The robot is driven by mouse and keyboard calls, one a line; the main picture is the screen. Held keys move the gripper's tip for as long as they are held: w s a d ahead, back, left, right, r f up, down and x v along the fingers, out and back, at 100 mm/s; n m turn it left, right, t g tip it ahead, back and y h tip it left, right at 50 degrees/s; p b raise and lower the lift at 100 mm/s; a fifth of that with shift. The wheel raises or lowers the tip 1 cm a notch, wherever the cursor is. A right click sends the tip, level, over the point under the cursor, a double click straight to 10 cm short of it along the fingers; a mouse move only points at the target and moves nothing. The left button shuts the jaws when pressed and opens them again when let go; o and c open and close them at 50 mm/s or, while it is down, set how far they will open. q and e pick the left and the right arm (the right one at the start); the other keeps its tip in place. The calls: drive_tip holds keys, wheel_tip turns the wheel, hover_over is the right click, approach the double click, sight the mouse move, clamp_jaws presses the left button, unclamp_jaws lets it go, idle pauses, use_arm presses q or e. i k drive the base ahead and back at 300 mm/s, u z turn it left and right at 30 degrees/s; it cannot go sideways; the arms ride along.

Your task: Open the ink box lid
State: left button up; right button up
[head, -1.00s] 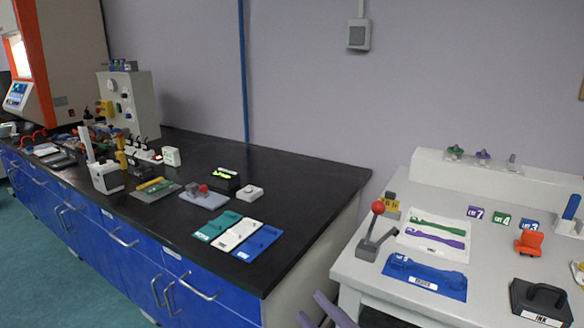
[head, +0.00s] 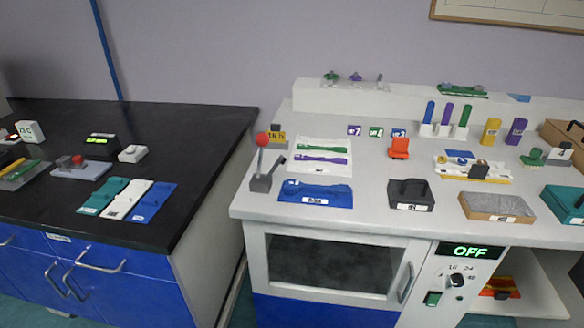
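The ink box is a small black box (head: 410,196) with a handle on its lid and a white label on its front edge. It sits on the white worktop, right of the middle in the head view, and its lid looks shut. Neither of my grippers is in view.
A blue tray (head: 316,194) lies left of the box, and a lever with a red ball (head: 262,158) stands beyond it. An orange object (head: 399,148) is behind the box. A grey-topped block (head: 496,207) lies to its right. A black bench (head: 190,165) stands left, across a gap.

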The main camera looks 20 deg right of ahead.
sight(411, 191)
drive_tip(key=z, duration=1.5)
drive_tip(key=k, duration=0.45)
drive_tip(key=u, duration=0.7)
drive_tip(key=i, duration=0.65)
drive_tip(key=z, duration=0.35)
